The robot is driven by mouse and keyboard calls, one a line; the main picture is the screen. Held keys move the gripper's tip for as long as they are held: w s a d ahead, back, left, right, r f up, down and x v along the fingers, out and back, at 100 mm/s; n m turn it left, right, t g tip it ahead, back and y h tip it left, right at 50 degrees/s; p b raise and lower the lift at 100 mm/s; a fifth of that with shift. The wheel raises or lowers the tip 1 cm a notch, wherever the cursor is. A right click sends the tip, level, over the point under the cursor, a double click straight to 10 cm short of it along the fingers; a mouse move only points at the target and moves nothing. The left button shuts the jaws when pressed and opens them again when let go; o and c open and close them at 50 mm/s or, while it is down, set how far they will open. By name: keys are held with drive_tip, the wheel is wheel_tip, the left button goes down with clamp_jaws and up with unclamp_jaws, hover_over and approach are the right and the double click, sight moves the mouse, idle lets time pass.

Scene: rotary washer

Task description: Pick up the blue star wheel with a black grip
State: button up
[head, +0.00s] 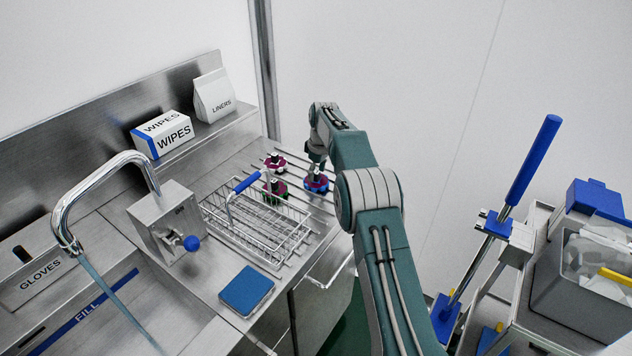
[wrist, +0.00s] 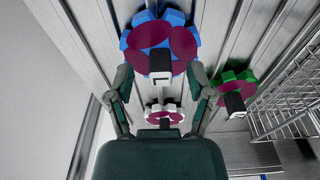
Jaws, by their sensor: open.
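The blue star wheel (head: 317,185) has magenta faces and lies on the slatted metal counter, below my gripper (head: 317,160). In the wrist view the blue star wheel (wrist: 178,17) is at the top centre. Its upright black grip (wrist: 159,58) has a pale end and shows between the lines of my two fingers. My gripper (wrist: 160,80) is open and empty, one finger on each side of the grip. Whether either finger touches the wheel I cannot tell.
A green wheel (wrist: 248,79) with a black grip lies to the right, close to a wire basket (head: 258,232). A white-and-magenta wheel (wrist: 151,109) is partly hidden by my gripper. A wipes box (head: 165,133) and liners bag (head: 213,96) stand behind.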

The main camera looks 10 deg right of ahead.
sight(316, 173)
drive_tip(key=shift+a+f, duration=0.1)
drive_tip(key=shift+f, duration=0.6)
clamp_jaws()
wheel_tip(316, 173, up, 3)
drive_tip(key=shift+w+r, duration=0.1)
drive_tip(key=shift+s+r, duration=0.55)
drive_tip(key=shift+r, duration=0.05)
drive_tip(key=s+a+r, duration=0.1)
drive_tip(key=s+r, duration=0.7)
drive_tip(key=s, duration=0.5)
drive_tip(key=shift+r, duration=0.3)
